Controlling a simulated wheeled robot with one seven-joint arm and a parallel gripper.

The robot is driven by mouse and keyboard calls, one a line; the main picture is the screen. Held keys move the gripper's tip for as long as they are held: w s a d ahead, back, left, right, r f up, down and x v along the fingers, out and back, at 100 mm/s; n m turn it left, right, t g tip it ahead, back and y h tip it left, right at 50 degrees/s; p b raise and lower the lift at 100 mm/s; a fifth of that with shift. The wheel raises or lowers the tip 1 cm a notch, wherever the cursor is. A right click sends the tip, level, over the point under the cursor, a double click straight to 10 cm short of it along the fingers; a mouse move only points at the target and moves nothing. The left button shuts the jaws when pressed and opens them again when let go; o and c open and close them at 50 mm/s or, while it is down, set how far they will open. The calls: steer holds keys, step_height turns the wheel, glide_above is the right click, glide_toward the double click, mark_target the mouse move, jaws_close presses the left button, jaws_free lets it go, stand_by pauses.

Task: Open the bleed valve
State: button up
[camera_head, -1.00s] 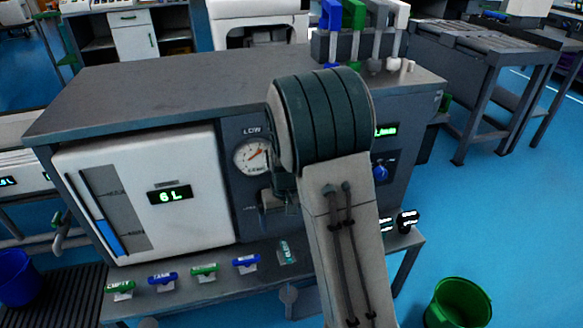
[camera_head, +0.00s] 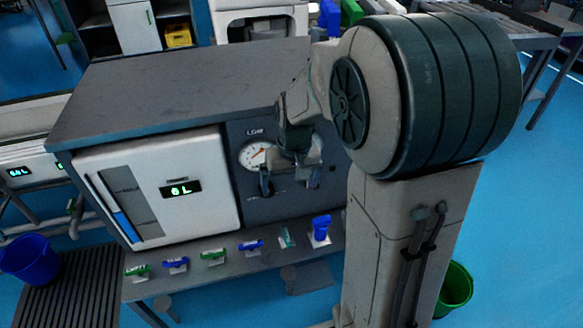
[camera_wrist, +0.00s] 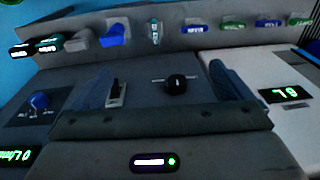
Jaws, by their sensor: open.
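I cannot read which handle is labelled as the bleed valve. A row of small valve handles lies on the bench's front ledge: green (camera_head: 137,270), blue (camera_head: 176,263), green (camera_head: 213,255), blue (camera_head: 251,246), teal (camera_head: 286,238) and a blue one (camera_head: 321,229) that points differently. In the wrist view, this blue handle (camera_wrist: 115,34) is near the top, beside the teal one (camera_wrist: 155,31). My gripper (camera_head: 291,178) is open and empty in front of the panel, below the gauge. Between its fingers, the wrist view shows a black knob (camera_wrist: 177,84) and a small switch (camera_wrist: 116,91).
A white tank front (camera_head: 205,200) with a lit display is left of the panel. The gauge (camera_head: 255,155) is partly covered by my gripper. A blue bucket (camera_head: 27,258) stands at left and a green bucket (camera_head: 456,290) at right. My arm hides the bench's right side.

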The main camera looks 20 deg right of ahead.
steer(key=shift+s+r+p, duration=0.2)
steer(key=shift+s+r, duration=0.1)
steer(key=shift+r, duration=0.3)
steer(key=shift+s+r+p, duration=0.2)
steer(key=shift+s+r, duration=0.05)
steer(key=shift+r, duration=0.3)
steer(key=s+r+t+p, duration=0.1)
steer(key=s+r+p, duration=0.6)
steer(key=r, duration=0.5)
steer(key=s+r+t+p, duration=0.1)
steer(key=s+r+p, duration=0.6)
steer(key=r+p, duration=0.4)
steer(key=shift+d+r+h, duration=0.15)
steer(key=shift+r+h, duration=0.15)
steer(key=shift+r, duration=0.1)
